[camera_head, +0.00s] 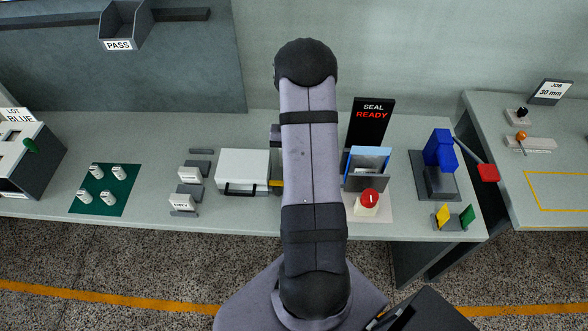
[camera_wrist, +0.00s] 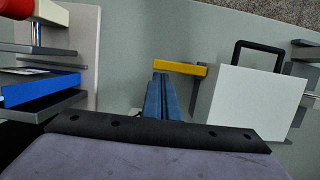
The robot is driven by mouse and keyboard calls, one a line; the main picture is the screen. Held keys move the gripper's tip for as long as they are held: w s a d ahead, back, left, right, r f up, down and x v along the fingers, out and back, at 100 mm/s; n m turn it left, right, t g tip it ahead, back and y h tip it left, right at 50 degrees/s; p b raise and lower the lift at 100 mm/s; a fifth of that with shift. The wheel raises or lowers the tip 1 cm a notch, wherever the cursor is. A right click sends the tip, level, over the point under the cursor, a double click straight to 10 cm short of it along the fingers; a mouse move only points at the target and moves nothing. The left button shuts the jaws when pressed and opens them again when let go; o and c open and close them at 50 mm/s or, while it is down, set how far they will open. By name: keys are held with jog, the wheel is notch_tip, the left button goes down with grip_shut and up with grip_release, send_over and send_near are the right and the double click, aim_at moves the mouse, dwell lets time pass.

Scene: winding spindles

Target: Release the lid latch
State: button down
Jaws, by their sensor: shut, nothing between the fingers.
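The white-lidded box (camera_head: 243,165) sits on the bench left of my arm, with a black handle (camera_head: 240,189) at its front. Its lid (camera_wrist: 258,100) looks closed in the wrist view. The yellow latch bar (camera_wrist: 182,69) sticks out sideways from the box's side by the grey side piece (camera_wrist: 202,98). Only a bit of the latch (camera_head: 276,183) shows beside my arm in the head view. My gripper (camera_wrist: 160,78) is shut and empty, its blue fingertips close beside the latch's free end. I cannot tell whether they touch. The arm hides the gripper in the head view.
Left of the box stand grey labelled blocks (camera_head: 186,173) and a green mat (camera_head: 106,190) with several white spools. To the right are a blue-and-grey sealing unit (camera_head: 366,170), a red button (camera_head: 369,198) and a READY sign (camera_head: 370,122). Bare bench lies around the latch.

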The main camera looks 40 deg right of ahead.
jog(key=shift+s+m, duration=0.3)
jog(key=shift+m, duration=0.4)
jog(key=shift+s+a+m+t, duration=0.2)
jog(key=shift+s+m+t, duration=0.15)
jog(key=shift+m, duration=0.35)
jog(key=m, duration=0.1)
jog(key=s+a+m+p, duration=0.1)
jog(key=m, duration=0.1)
jog(key=shift+s+r+m+t+y, duration=0.1)
jog(key=shift+s+m+t+y, duration=0.2)
jog(key=shift+t+y, duration=0.1)
jog(key=m, duration=0.1)
jog(key=s+a+m, duration=0.1)
jog(key=m, duration=0.1)
jog(key=shift+a+m+t+p, duration=0.15)
jog(key=shift+m+t+p, duration=0.15)
jog(key=shift+t+p, duration=0.1)
jog(key=a+m, duration=0.1)
jog(key=m, duration=0.2)
jog(key=shift+s+a+m+t, duration=0.2)
jog(key=shift+a+m+t, duration=0.15)
jog(key=shift+m, duration=0.05)
jog(key=shift+w+d+p, duration=0.1)
jog(key=shift+w+p, duration=0.15)
jog(key=shift+p, duration=0.15)
jog(key=shift+w+d, duration=0.1)
jog(key=shift+w, duration=0.5)
jog(key=shift+d, duration=0.1)
